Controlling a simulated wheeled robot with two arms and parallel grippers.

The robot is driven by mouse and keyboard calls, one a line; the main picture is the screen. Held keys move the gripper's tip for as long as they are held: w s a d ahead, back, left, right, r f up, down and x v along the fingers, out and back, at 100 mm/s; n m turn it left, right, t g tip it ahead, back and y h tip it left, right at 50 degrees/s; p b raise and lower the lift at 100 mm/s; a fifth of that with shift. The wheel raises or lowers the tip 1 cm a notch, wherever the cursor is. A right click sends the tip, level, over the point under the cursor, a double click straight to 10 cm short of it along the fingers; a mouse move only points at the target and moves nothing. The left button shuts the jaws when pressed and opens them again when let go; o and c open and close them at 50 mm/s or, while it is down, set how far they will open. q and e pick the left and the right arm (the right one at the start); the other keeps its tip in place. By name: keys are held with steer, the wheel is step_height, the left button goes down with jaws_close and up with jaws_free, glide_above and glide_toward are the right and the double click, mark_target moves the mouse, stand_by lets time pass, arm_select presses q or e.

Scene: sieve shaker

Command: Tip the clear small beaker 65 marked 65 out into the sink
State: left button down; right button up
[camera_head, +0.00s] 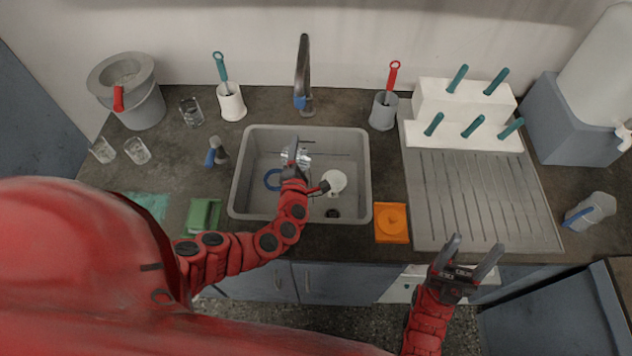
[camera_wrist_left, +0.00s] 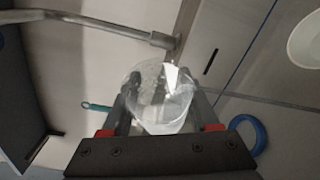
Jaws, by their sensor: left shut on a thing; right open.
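The clear small beaker (camera_wrist_left: 162,97) is between the fingers of my left gripper in the left wrist view. It also shows in the head view (camera_head: 303,159) as a small glassy shape over the sink. My left gripper (camera_head: 298,156) is shut on it, above the sink basin. The marking on the beaker cannot be read. The grey sink (camera_head: 364,175) is in the middle of the counter, with a blue ring (camera_head: 271,180) and a white round item (camera_head: 335,181) in it. My right gripper (camera_head: 466,262) is open and empty, in front of the counter at the right.
Clear beakers (camera_head: 137,151) stand at the left by a grey bucket (camera_head: 142,100). The faucet (camera_head: 303,75) rises behind the sink. Brush holders (camera_head: 231,103) flank it. A green block (camera_head: 203,216) and an orange block (camera_head: 391,223) lie near the front edge. The ribbed drainboard (camera_head: 482,200) is bare.

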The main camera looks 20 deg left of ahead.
mark_target(304, 152)
arm_select(q)
steer(key=shift+s+d+r+m+t+b, duration=0.15)
steer(key=shift+d+r+m+t+b, duration=0.3)
steer(key=shift+d+m+b, duration=0.3)
stand_by(0.8)
steer(key=shift+d+r+m+t, duration=0.15)
steer(key=shift+r+m+t, duration=0.3)
steer(key=shift+r+m, duration=0.5)
stand_by(0.3)
steer(key=w+a+f+n+g+h+p, duration=0.1)
steer(key=a+f+n+g+h+p, duration=0.2)
steer(key=f+n, duration=0.8)
steer(key=a+n+g+h, duration=0.2)
steer(key=a+g, duration=0.1)
steer(key=shift+w+a+f+h, duration=0.25)
steer(key=shift+a+f+h, duration=0.1)
steer(key=shift+a+h, duration=0.05)
